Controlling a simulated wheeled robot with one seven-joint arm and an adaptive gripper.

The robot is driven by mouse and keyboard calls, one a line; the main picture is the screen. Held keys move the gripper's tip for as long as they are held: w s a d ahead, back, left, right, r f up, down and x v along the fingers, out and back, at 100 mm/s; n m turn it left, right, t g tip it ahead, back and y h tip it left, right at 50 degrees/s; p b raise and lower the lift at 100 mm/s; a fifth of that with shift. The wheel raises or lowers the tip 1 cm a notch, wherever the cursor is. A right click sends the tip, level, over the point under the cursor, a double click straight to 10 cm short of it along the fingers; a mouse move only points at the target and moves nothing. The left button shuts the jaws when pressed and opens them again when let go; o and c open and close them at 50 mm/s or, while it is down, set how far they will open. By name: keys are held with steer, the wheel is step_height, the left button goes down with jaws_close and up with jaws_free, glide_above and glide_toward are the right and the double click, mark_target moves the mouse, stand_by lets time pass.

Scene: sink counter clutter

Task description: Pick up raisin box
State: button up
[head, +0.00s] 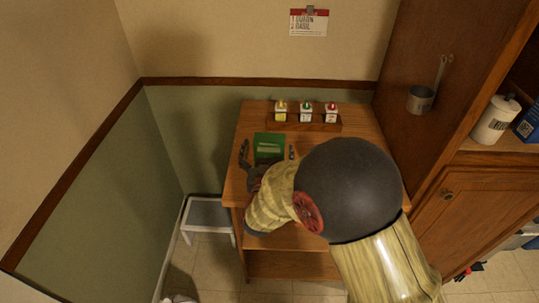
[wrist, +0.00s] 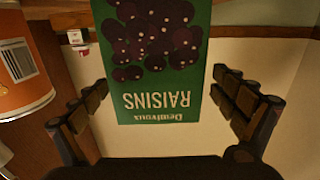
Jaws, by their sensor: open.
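The raisin box is a green carton with dark grapes and upside-down RAISINS lettering in the wrist view (wrist: 156,75). In the head view the green box (head: 269,142) stands on the wooden table, partly behind my arm. My gripper (wrist: 165,105) is open, with one dark finger on each side of the box and clear gaps between fingers and carton. In the head view my gripper (head: 262,168) is at the near side of the box, with much of it hidden by my arm.
An orange can (wrist: 22,75) stands at the left in the wrist view. A wooden rack (head: 325,124) with three small bottles sits at the table's back. A wooden cabinet (head: 470,195) stands at right, a grey-topped stool (head: 208,214) at left.

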steer(key=w, duration=0.1)
steer(key=w+b, duration=0.1)
steer(key=w, duration=0.2)
steer(key=shift+w+d+r, duration=0.25)
steer(key=shift+w+d, duration=0.1)
steer(key=shift+r, duration=0.1)
steer(key=shift+c, duration=0.5)
steer(key=c, duration=1.4)
steer(key=shift+c, duration=0.2)
steer(key=shift+r, duration=0.1)
